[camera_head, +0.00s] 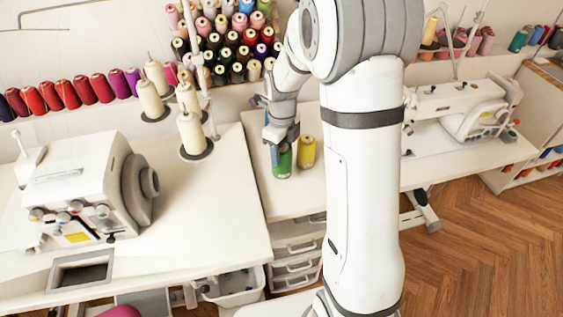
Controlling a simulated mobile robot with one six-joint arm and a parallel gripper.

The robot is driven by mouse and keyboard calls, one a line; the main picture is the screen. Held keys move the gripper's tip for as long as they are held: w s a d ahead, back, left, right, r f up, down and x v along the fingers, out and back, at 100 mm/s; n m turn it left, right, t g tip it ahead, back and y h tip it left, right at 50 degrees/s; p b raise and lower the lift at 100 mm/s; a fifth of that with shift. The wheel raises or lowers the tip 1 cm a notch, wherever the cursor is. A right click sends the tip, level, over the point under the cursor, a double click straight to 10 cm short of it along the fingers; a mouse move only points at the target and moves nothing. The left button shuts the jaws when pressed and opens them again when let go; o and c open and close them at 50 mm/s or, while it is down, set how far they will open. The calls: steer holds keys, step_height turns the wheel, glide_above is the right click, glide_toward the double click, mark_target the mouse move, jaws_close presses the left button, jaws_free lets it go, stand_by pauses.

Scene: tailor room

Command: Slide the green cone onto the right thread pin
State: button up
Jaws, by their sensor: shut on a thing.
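The green cone (281,164) stands upright at the table's left part, just right of the seam between the two tabletops. My gripper (281,140) points down over it and is shut on its upper part. A yellow cone (306,152) stands close beside it on the right. Cream cones on a thread stand (196,153) rise at the left, on thin pins with dark round bases. I cannot tell which pin is the right thread pin. The cone's base appears to be at the tabletop; a small gap cannot be ruled out.
A white overlock machine (85,190) fills the left table. A second sewing machine (455,108) stands on the right table. Racks of coloured spools (228,45) line the wall. My arm hides part of the middle. The left tabletop (225,205) is clear near its right edge.

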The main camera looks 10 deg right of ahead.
steer(key=shift+f, duration=2.15)
steer(key=shift+f, duration=0.2)
steer(key=o, duration=1.1)
steer(key=shift+c, duration=0.2)
